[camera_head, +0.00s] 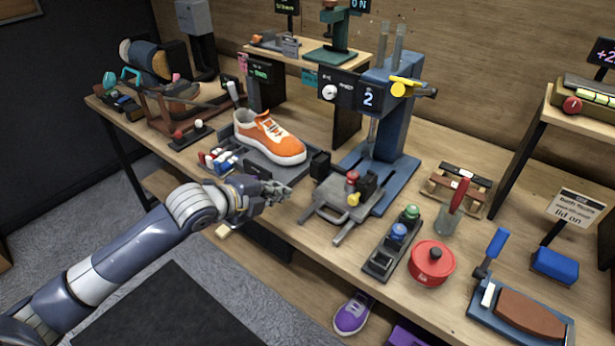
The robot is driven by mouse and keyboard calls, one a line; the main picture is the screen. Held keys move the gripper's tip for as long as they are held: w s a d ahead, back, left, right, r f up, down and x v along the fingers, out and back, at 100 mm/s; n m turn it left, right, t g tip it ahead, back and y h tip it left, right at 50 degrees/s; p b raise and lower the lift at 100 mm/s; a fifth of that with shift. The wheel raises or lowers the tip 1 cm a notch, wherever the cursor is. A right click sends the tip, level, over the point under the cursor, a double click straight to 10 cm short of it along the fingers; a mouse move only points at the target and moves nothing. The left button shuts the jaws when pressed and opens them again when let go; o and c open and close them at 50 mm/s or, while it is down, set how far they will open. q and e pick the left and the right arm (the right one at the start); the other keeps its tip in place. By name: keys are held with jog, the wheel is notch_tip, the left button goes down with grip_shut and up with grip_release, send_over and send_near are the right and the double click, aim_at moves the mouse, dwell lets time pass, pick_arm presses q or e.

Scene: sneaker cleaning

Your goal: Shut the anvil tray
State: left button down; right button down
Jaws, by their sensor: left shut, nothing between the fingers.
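The anvil tray appears to be the grey plate (328,206) with a handle bar at its front, at the foot of the blue press (392,130). It sticks out from the press base toward the table's front edge. A red knob and a yellow knob show on or just behind it. My left gripper (284,192) is shut and empty, just left of the tray and apart from it, near the table's front edge. My right gripper is not in view.
An orange sneaker (272,136) sits on a dark stand behind my left gripper. Right of the tray are a block with green and blue knobs (393,243), a red lidded pot (432,263) and a cup (448,217). Below lies a purple sneaker (352,313).

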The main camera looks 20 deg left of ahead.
pick_arm(q)
jog(key=p, duration=0.1)
send_near(315, 177)
jog(key=x, duration=0.5)
jog(key=shift+a+f, duration=0.1)
jog(key=shift+f, duration=0.25)
jog(key=shift+w+d+p, duration=0.25)
jog(key=shift+w+p, duration=0.05)
jog(key=shift+w, duration=0.25)
